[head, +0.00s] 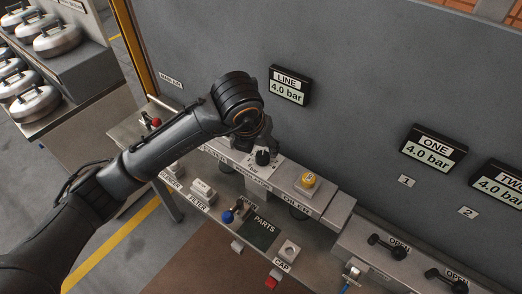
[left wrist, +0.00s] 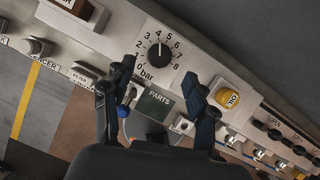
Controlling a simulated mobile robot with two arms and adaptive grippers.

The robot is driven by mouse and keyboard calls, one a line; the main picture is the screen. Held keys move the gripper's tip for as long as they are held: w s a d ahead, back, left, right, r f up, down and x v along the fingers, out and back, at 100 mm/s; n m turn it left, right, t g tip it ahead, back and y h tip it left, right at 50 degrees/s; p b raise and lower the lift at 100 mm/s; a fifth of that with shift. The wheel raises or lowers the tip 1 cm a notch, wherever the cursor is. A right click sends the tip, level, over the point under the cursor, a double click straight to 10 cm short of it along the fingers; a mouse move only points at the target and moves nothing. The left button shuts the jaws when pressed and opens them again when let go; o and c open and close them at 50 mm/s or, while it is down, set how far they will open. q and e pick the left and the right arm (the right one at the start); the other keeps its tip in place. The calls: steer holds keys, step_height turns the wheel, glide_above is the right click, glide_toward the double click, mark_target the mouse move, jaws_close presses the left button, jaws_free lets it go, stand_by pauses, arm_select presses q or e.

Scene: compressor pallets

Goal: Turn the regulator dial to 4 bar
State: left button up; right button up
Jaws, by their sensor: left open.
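The regulator dial is a black knob (left wrist: 159,52) on a pale plate marked 0 to 8 bar. In the left wrist view its white pointer line points at about 4. The knob also shows in the head view (head: 262,157), just below my left gripper (head: 256,137). In the left wrist view my left gripper (left wrist: 168,78) is open and empty, its two fingers apart. The knob lies beyond the fingertips and is not held. The LINE display (head: 288,87) on the wall reads 4.0 bar. My right gripper is not in view.
A yellow OIL cap (head: 309,180) stands right of the dial. A PARTS patch (head: 261,228) and a blue-tipped fitting (head: 228,216) lie in front. The ONE display (head: 433,149) reads 4.0 bar. Black OPEN handles (head: 388,246) sit at the lower right. The grey wall (head: 355,60) rises behind.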

arm_select(q)
steer(key=v, duration=0.6)
stand_by(0.3)
